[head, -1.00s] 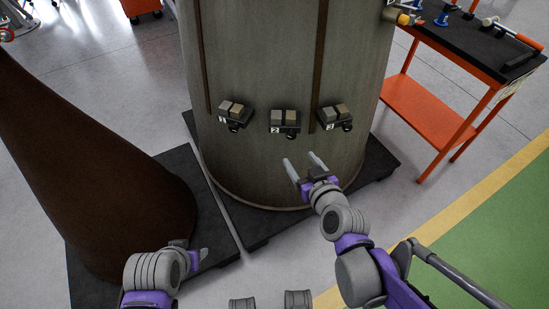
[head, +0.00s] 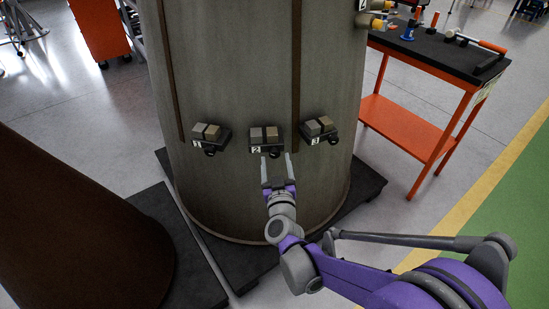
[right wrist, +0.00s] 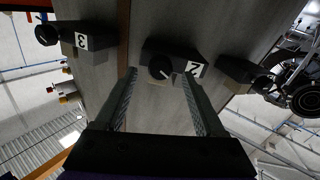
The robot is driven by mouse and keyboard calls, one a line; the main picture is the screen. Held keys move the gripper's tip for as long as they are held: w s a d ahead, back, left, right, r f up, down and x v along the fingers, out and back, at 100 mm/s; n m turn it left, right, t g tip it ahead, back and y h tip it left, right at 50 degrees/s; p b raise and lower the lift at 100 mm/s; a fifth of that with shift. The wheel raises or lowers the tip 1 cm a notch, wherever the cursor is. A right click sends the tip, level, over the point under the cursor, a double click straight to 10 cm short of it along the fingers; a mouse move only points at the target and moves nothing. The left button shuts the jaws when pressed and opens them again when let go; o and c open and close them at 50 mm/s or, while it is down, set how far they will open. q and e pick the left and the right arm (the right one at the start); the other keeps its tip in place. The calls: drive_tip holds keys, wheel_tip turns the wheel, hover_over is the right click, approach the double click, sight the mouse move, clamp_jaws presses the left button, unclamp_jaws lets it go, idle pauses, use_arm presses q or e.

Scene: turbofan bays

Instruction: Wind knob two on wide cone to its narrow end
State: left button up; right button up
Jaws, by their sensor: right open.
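The wide cone (head: 235,190) is a large grey-brown body standing on a dark base. Three small dark boxes with knobs sit in a row on its side. Knob two (head: 273,154), below the label 2, is the middle one; it also shows in the right wrist view as a round dark knob (right wrist: 161,67) with a light line on its face. My right gripper (head: 276,157) is open. Its fingers point up at knob two, one on either side in the right wrist view (right wrist: 160,76); contact cannot be told. My left gripper is not in view.
Knob one (head: 210,151) and knob three (head: 333,140) flank knob two closely. A dark brown cone (head: 70,230) stands at left. An orange cart (head: 410,125) with tools stands at right. Green floor lies far right.

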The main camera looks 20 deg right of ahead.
sight(275, 153)
drive_tip(key=shift+w+d, duration=0.25)
drive_tip(key=shift+w, duration=1)
clamp_jaws()
